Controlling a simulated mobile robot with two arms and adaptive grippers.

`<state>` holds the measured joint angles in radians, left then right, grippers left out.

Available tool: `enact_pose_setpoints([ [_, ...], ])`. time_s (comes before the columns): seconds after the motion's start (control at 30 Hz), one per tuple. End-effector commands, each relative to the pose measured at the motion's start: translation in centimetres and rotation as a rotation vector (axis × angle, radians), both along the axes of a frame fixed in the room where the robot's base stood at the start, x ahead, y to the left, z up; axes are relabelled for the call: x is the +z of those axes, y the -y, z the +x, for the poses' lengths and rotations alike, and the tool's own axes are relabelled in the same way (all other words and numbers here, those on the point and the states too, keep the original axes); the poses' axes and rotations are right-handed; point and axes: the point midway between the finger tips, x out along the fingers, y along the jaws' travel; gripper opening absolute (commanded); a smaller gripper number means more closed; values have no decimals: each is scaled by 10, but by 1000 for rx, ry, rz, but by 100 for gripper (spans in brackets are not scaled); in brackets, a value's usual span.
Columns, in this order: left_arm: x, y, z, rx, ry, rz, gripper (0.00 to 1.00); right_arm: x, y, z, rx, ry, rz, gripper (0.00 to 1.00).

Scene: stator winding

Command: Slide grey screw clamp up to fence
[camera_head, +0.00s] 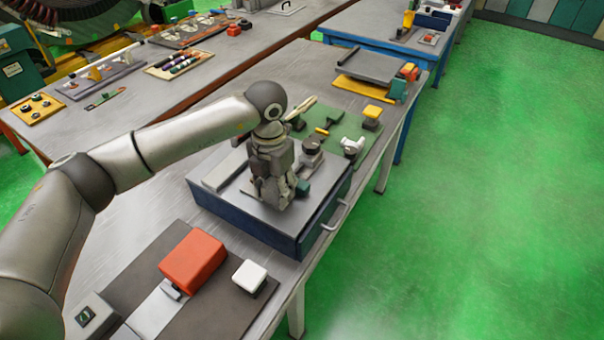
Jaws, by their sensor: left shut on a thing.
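My left gripper (277,195) points down over the grey metal top (258,212) of a blue box on the bench. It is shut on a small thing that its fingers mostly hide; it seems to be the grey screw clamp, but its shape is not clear. A small dark teal piece (304,188) shows just right of the fingers. A long low grey bar (223,171), apparently the fence, lies along the left of the metal top, apart from the gripper. A grey piece with a dark knob (312,150) stands near the far right corner. My right gripper is not in view.
The blue box (262,230) has a handle (337,215) on its right side. A green mat (345,125) with tools lies behind it. An orange block (193,261) and a white-topped block (250,275) stand in front. Green floor is free to the right.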

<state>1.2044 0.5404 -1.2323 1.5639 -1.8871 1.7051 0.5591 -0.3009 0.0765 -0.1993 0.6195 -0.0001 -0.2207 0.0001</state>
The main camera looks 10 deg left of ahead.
Motion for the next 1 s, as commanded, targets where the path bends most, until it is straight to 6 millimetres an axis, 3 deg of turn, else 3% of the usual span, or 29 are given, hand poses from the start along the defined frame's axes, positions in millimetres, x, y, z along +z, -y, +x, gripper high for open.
enact_pose_setpoints([
  [1.0, -1, -40, 14, 4, 0, 3, 18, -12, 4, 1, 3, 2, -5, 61],
])
